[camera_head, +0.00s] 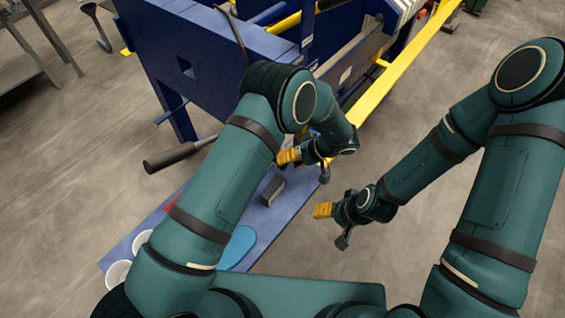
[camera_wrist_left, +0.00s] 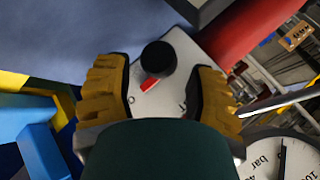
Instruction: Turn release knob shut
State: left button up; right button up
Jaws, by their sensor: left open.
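The release knob (camera_wrist_left: 158,58) is round and black with a red pointer, on a white plate (camera_wrist_left: 178,98) with dark marks, in the left wrist view. The pointer is turned toward the lower left, near a round mark. My left gripper (camera_wrist_left: 157,92) is open, its yellow-padded fingers on either side of the plate and knob; I cannot tell whether they touch. In the head view the left gripper (camera_head: 290,156) is beside the blue press frame, and the knob is not visible there. My right gripper (camera_head: 324,210) hangs over the floor; its opening is unclear.
A pressure gauge (camera_wrist_left: 284,158) marked bar and a red cylinder (camera_wrist_left: 250,28) are close by the knob. The blue press (camera_head: 200,60) has a yellow rail (camera_head: 400,65) and a dark-gripped lever (camera_head: 170,157). A blue bench (camera_head: 262,215) holds white bowls and a dark block (camera_head: 272,190).

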pick_arm(q)
jog(key=shift+x, duration=1.65)
jog(key=c, duration=0.9)
